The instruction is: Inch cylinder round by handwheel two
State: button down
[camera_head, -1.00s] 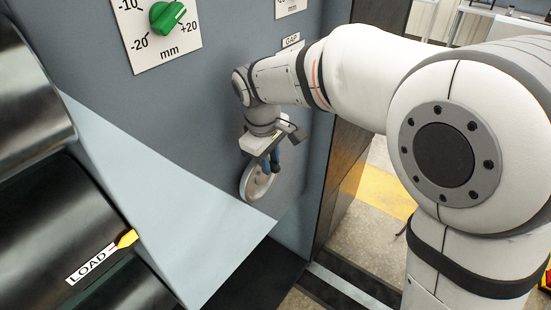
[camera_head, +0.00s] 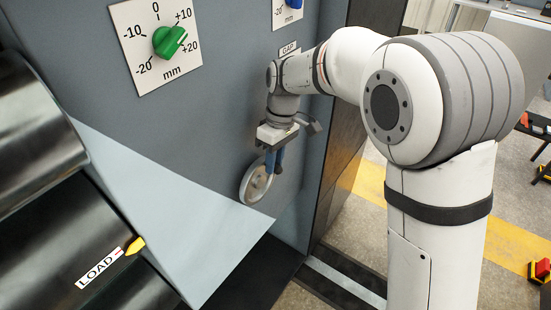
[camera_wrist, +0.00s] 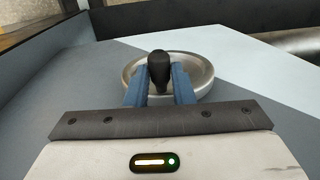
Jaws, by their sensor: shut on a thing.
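The handwheel (camera_head: 256,184) is a pale metal disc on the grey machine side panel, below the GAP label. In the wrist view its round rim (camera_wrist: 205,75) shows behind my fingers. My gripper (camera_head: 274,163) is at the wheel's upper right edge. Its blue fingers are shut on the wheel's black handle (camera_wrist: 159,68), one on each side. The black cylinder (camera_head: 60,232) at the lower left carries a white LOAD label (camera_head: 100,270) with a red mark. A yellow pointer (camera_head: 135,246) sits just beyond the label's right end, close to the red mark.
A green knob (camera_head: 170,40) on a mm scale is on the panel above, with a blue knob (camera_head: 293,4) to its right. A pale sloping guard (camera_head: 165,195) lies between cylinder and wheel. Open floor is beyond the panel's right edge.

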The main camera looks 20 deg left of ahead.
jog(key=shift+w+d+f+g+y+p, duration=0.1)
jog(key=shift+w+f+g+y+p, duration=0.2)
jog(key=shift+w+g+p, duration=0.4)
jog(key=shift+s, duration=0.1)
jog(key=c, duration=1.3)
grip_release()
jog(key=shift+f, duration=0.1)
jog(key=shift+o, duration=0.2)
jog(key=a+b+v, duration=0.1)
jog(key=v, duration=0.6)
jog(key=shift+w+d+r+b, duration=0.2)
jog(key=shift+d+r+b, duration=0.2)
jog(key=shift+d, duration=0.1)
